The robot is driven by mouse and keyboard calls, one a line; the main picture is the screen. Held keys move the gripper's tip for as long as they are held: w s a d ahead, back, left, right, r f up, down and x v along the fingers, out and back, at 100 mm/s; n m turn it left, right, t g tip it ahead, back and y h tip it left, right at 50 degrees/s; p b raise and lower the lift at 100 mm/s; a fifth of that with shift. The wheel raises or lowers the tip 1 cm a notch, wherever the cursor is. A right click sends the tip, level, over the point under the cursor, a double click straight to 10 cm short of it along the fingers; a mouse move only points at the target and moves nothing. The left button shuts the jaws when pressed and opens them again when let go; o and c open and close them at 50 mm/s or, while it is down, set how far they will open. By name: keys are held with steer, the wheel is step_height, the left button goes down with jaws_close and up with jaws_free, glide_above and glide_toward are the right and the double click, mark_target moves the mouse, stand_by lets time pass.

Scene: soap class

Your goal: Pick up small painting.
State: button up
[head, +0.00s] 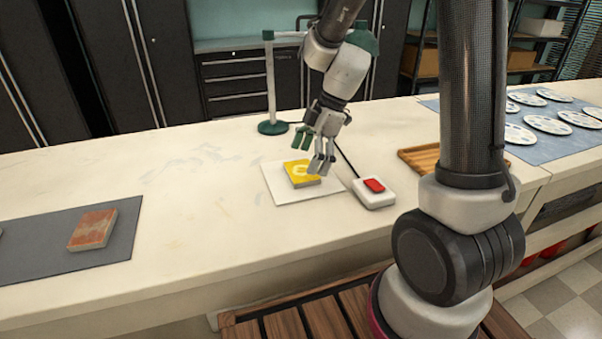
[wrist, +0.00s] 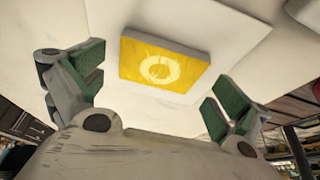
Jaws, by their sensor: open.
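The small painting (head: 301,174) is a yellow square block with a pale ring on its face. It lies flat on a white sheet (head: 283,192) on the counter. In the wrist view the painting (wrist: 163,62) sits ahead of and between the two fingers. My gripper (head: 314,150) is open and empty, just above the painting in the head view. Its fingers, with green pads, show at left and right of the wrist view (wrist: 155,88). One finger hides part of the painting's right side in the head view.
A white box with a red button (head: 374,188) stands just right of the sheet. A green-based stand (head: 272,126) is behind. A wooden tray (head: 420,158) and palettes (head: 548,124) lie right. A reddish block (head: 92,229) lies on a grey mat (head: 60,262) at left. The counter between is clear.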

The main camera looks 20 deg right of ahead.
steer(key=shift+x, duration=1)
steer(key=c, duration=0.8)
